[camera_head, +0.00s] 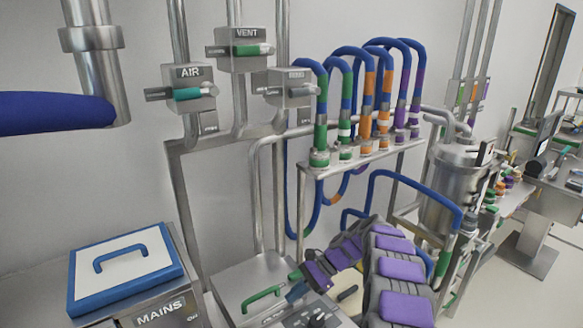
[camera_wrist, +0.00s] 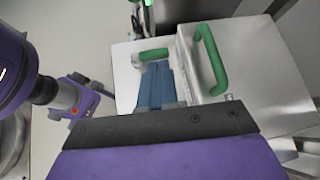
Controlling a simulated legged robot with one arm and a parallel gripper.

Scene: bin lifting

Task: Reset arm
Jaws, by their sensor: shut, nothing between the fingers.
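My gripper (camera_head: 298,291) is at the end of my purple and grey arm, low in the middle of the head view. Its blue fingers also show in the wrist view (camera_wrist: 157,84), pressed together with nothing between them. The gripper is over a steel box (camera_head: 232,279) with a green handle (camera_head: 262,297). In the wrist view, one green handle (camera_wrist: 153,55) shows just beyond the fingertips and a larger green handle (camera_wrist: 211,58) stands to their right. Whether the fingers touch either handle I cannot tell. My arm hides part of the area behind it.
A MAINS box with a blue-rimmed white lid (camera_head: 126,243) stands at the lower left. Valves marked AIR (camera_head: 189,89) and VENT (camera_head: 240,50) are on wall pipes. A rack of coloured hoses (camera_head: 375,152) and a steel tank (camera_head: 447,195) stand behind my arm. Open floor shows at far right.

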